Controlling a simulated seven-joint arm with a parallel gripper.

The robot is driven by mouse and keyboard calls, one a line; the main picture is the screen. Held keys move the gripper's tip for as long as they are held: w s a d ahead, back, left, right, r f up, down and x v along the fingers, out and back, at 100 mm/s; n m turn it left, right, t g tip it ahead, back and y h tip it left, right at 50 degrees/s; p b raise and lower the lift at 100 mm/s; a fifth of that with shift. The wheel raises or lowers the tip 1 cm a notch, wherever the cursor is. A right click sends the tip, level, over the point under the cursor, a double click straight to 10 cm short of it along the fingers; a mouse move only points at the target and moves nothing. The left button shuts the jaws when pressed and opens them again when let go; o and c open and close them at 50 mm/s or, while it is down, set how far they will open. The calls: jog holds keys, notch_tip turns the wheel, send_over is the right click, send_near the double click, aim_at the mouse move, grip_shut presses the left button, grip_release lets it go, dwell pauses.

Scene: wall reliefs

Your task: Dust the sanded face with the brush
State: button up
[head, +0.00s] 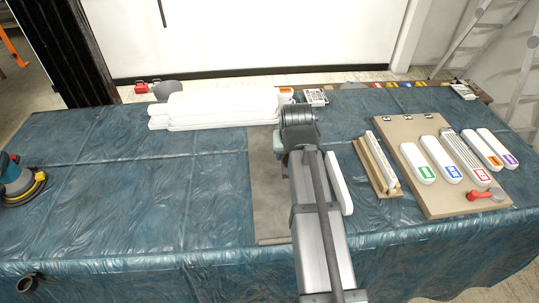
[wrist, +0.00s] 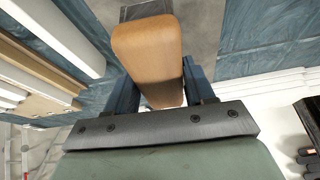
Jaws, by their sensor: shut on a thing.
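My gripper (wrist: 158,88) is shut on a rounded tan wooden piece (wrist: 148,50), which looks like the handle of the brush. No bristles can be made out in the wrist view. In the head view my arm hides the held piece and the fingertips, over the grey mat (head: 267,205). A long white piece (head: 341,190) lies just right of my arm, partly covered by it. It probably also shows at the upper left of the wrist view (wrist: 55,30). I cannot tell which face is the sanded one.
A wooden rack with a white strip (head: 388,160) and a tan board (head: 437,205) with several labelled white blocks stand at the right. White panels (head: 215,108) are stacked at the back. A sander (head: 18,185) sits far left. The left middle of the blue sheet (head: 120,185) is clear.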

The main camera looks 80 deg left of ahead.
jog(key=w+a+r+m+t, duration=0.1)
jog(key=w+a, duration=0.4)
jog(key=w, duration=0.6)
jog(key=w+a+r+m+t, duration=0.1)
jog(key=w+a+m, duration=0.3)
jog(key=w, duration=0.6)
jog(key=w+a+r+m+h, duration=0.1)
jog(key=w+a+r+m, duration=0.1)
jog(key=w+a, duration=0.4)
jog(key=shift+w+a+m+t, duration=0.25)
jog(key=shift+w+m+t, duration=0.2)
jog(key=shift+w, duration=2.4)
jog(key=shift+f, duration=3.3)
jog(key=shift+d+f, duration=0.7)
jog(key=shift+d, duration=9.95)
jog(key=shift+a, duration=10.45)
jog(key=shift+a+r, duration=0.2)
jog(key=shift+r, duration=3.85)
